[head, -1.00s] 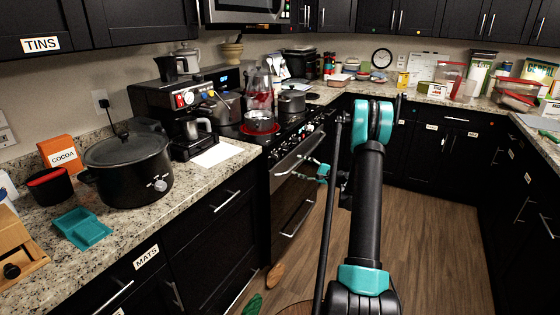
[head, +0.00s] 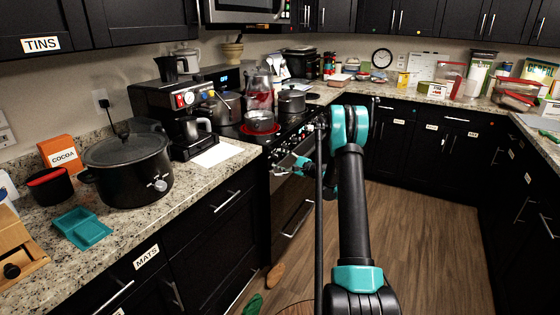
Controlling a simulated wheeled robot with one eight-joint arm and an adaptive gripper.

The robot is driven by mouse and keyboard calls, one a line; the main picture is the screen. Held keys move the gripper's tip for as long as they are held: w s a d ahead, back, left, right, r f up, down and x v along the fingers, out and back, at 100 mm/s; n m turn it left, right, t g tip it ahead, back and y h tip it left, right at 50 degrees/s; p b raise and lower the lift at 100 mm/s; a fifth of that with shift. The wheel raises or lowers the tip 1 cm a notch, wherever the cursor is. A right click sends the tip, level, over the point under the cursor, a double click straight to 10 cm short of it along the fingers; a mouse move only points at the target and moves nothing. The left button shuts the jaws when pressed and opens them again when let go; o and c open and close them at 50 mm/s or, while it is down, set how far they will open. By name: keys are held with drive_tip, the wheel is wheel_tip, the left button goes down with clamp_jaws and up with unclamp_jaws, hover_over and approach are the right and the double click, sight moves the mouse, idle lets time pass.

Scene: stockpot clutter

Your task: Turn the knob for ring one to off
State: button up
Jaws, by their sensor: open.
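The black stove (head: 283,122) stands in the gap between the left counter and the back counter. Its small knobs (head: 309,128) run along the front edge, partly hidden behind my arm. I cannot tell which knob is for ring one, nor how any knob is set. My gripper (head: 281,169), teal and dark, is in front of the stove, just below the knob row and close to the oven handle. It is open, with nothing seen between its fingers. The fingertips are small and dark against the stove, so I cannot tell whether they touch it.
A slow cooker (head: 127,168) and teal tray (head: 82,228) are on the left counter. The wooden floor (head: 420,220) is clear to the right.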

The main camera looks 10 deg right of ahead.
drive_tip(key=c, duration=1.2)
drive_tip(key=shift+o, duration=0.2)
drive_tip(key=shift+n, duration=0.3)
drive_tip(key=n, duration=0.4)
drive_tip(key=shift+f+y, duration=0.1)
drive_tip(key=shift+y, duration=0.2)
drive_tip(key=shift+n+y, duration=0.3)
drive_tip(key=shift+n, duration=2.1)
drive_tip(key=o, duration=1.2)
drive_tip(key=shift+c, duration=0.2)
